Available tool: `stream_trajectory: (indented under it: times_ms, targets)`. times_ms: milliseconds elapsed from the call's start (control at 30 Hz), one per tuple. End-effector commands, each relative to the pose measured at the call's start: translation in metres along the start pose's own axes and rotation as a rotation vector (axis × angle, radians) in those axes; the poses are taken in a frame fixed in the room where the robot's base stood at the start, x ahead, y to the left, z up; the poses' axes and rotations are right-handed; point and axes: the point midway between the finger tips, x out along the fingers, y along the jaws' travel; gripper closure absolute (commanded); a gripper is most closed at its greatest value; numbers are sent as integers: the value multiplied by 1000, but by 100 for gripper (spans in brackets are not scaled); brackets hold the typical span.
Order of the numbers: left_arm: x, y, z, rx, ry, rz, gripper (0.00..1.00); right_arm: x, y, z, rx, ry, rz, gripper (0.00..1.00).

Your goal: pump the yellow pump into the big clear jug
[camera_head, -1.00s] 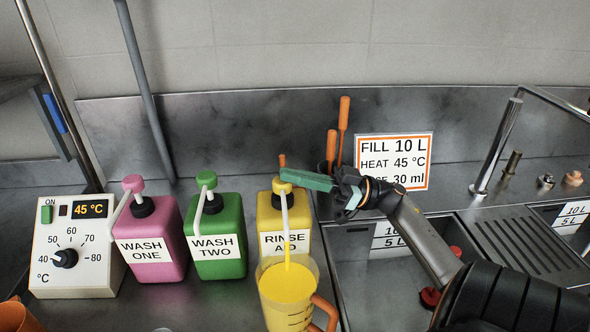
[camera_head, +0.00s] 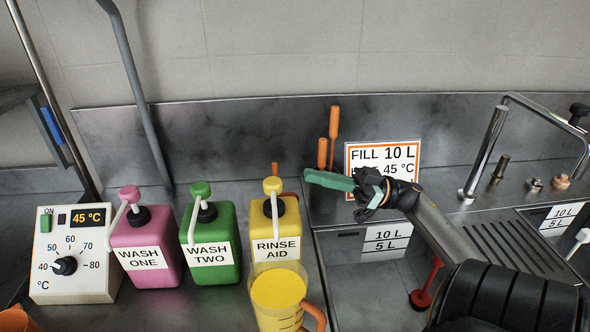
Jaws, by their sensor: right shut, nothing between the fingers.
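The yellow pump bottle labelled RINSE AID (camera_head: 262,222) stands on the steel counter, its yellow pump head (camera_head: 272,185) raised and its white spout pointing down toward the front. The big clear jug (camera_head: 280,300) with an orange handle stands right in front of it and holds yellow liquid. No stream shows from the spout. My right gripper (camera_head: 330,181), with green fingers, is shut and empty, to the right of the pump head and apart from it. My left gripper is not in view.
A pink WASH ONE bottle (camera_head: 147,250) and a green WASH TWO bottle (camera_head: 212,248) stand to the left, beside a heater control box (camera_head: 72,262) reading 45 °C. A sign (camera_head: 383,157) and orange-handled tools (camera_head: 333,125) stand behind my gripper. Sinks lie at right.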

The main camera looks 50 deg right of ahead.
Motion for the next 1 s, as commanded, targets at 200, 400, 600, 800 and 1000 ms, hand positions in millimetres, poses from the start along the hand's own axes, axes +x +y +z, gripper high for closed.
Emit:
stream_trajectory:
  times_ms: [200, 400, 600, 800, 1000]
  targets:
    - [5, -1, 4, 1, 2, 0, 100, -28, 0, 0, -1, -1, 1, 100]
    - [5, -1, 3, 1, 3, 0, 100, -32, 0, -2, -2, 2, -1, 100]
    - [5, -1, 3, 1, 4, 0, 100, -32, 0, -2, -2, 2, -1, 100]
    - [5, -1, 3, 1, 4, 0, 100, -32, 0, -2, -2, 2, -1, 100]
    - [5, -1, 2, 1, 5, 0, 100, -32, 0, -2, -2, 2, -1, 100]
